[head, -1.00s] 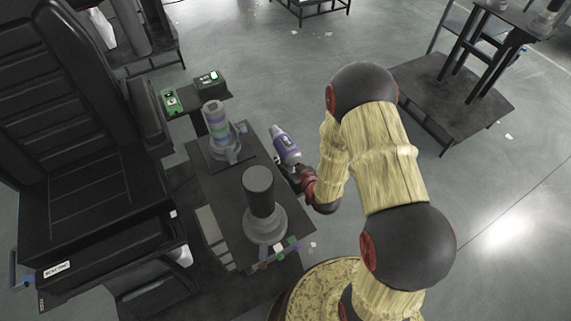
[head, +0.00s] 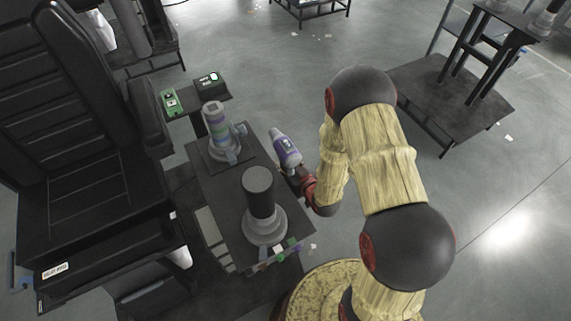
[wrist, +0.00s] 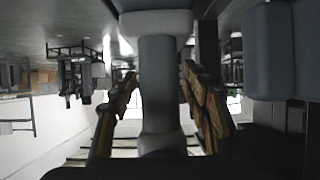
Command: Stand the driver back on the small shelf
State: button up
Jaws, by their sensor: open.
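The driver (head: 285,149), purple and grey, is at the right edge of the dark platform in the head view, slightly tilted in the picture. My gripper (head: 297,174) is at its lower end. In the wrist view, the two open fingers (wrist: 160,108) stand on either side of a pale grey upright shape (wrist: 158,75), with gaps showing at both sides. I cannot tell whether this shape is the driver. The small shelf cannot be singled out with certainty; a little black ledge (head: 222,97) is behind the platform. What supports the driver is hidden.
A black-topped column (head: 260,195) and a ringed grey column (head: 220,130) stand on the dark platform (head: 215,182). A green box (head: 170,100) and a black box (head: 208,82) are on the ledge. A black chair (head: 75,150) is at left.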

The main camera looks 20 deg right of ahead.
jog(key=shift+r, duration=0.1)
jog(key=shift+s+r, duration=0.15)
jog(key=p+v, duration=0.3)
jog(key=v, duration=0.8)
jog(key=shift+s, duration=0.3)
jog(key=shift+d+r, duration=0.1)
jog(key=shift+d, duration=0.05)
